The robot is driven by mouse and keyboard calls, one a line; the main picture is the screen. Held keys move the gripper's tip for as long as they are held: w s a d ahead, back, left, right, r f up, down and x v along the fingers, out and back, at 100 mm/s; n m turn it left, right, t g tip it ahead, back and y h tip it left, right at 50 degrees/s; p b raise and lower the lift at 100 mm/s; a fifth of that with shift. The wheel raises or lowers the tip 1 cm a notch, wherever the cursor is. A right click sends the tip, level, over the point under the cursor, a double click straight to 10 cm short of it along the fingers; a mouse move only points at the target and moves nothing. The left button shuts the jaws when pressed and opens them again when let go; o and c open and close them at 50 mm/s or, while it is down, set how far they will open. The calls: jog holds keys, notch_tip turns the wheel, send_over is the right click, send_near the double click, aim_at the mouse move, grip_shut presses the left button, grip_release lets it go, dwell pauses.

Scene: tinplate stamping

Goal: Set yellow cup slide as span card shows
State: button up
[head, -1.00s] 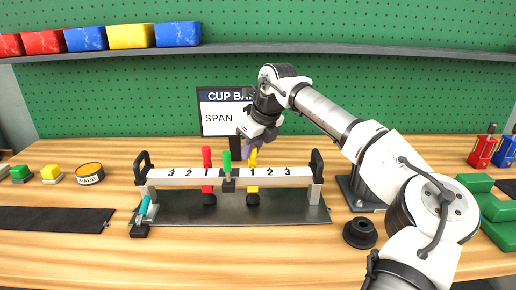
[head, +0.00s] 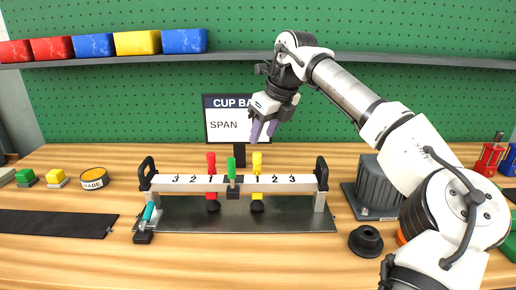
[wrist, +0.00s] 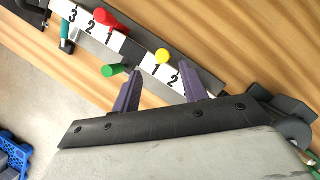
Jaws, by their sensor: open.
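The white bar (head: 195,182) carries the marks 3 2 1 on the left and 1 2 3 on the right. The yellow cup slide (head: 257,163) stands at the right-hand 1, and it also shows in the wrist view (wrist: 162,56). A red slide (head: 211,163) stands at the left-hand 1. A green handle (head: 231,168) is at the middle. The span card (head: 225,123) reads "CUP BA..." and "SPAN"; my gripper hides its right part, so the span value is not readable. My gripper (head: 263,131) is open and empty, above and behind the yellow slide.
Black end handles (head: 321,172) rise at both bar ends. A teal lever (head: 148,211) sits at the front left. A round black piece (head: 364,240) and a dark grey block (head: 376,187) stand to the right. A yellow tin (head: 94,178) is at the left.

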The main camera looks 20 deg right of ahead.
jog(key=v, duration=0.5)
jog(key=shift+r, duration=0.3)
